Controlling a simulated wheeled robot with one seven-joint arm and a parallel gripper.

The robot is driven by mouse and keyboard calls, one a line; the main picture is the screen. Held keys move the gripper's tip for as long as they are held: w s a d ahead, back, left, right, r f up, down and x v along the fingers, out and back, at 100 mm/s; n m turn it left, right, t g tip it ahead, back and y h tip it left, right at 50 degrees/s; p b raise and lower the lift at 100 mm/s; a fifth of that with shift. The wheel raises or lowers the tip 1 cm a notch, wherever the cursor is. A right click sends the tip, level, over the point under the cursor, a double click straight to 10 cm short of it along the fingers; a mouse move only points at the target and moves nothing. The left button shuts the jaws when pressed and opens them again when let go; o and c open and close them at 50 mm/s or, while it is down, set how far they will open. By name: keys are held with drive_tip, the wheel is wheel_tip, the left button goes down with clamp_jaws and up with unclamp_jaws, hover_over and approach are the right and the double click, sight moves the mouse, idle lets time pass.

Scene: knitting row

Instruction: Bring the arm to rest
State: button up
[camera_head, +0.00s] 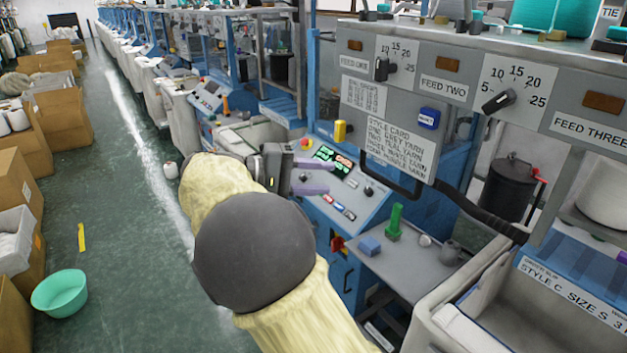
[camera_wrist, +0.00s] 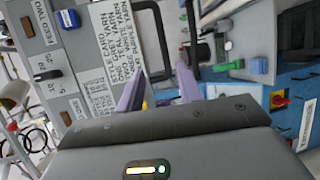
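My gripper (camera_head: 320,176) is held in the air in front of the knitting machine's control panel (camera_head: 345,185), left of the style card (camera_head: 396,145). Its two purple fingers stand apart with nothing seen held between them. The wrist view also shows my gripper (camera_wrist: 161,68) with its fingers spread, pointing towards the machine. My arm, in a pale yellow sleeve with a dark grey joint, reaches up from the bottom of the head view, out over the aisle side. The arm hides part of the machine's lower left side.
A small shelf (camera_head: 408,278) below the panel bears a green piece (camera_head: 394,222) and a blue block (camera_head: 370,246). A grey bin (camera_head: 470,325) stands at lower right. A teal basin (camera_head: 59,293) and cardboard boxes (camera_head: 62,118) line the left. The green aisle floor (camera_head: 125,215) between is largely clear.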

drive_tip(key=shift+a, duration=0.3)
drive_tip(key=s+d+f+n+g+y, duration=0.25)
drive_tip(key=d+f+y, duration=0.35)
drive_tip(key=d+f, duration=0.55)
drive_tip(key=s+f+m+t+y, duration=0.2)
drive_tip(key=s+f+m+y, duration=0.3)
drive_tip(key=s+f+y, duration=0.4)
drive_tip(key=s+f, duration=0.3)
drive_tip(key=s, duration=0.3)
drive_tip(key=shift+s+a+f+y, duration=0.15)
drive_tip(key=shift+a+f+y, duration=0.1)
drive_tip(key=shift+a+y, duration=0.15)
drive_tip(key=shift+t, duration=0.25)
idle(1.1)
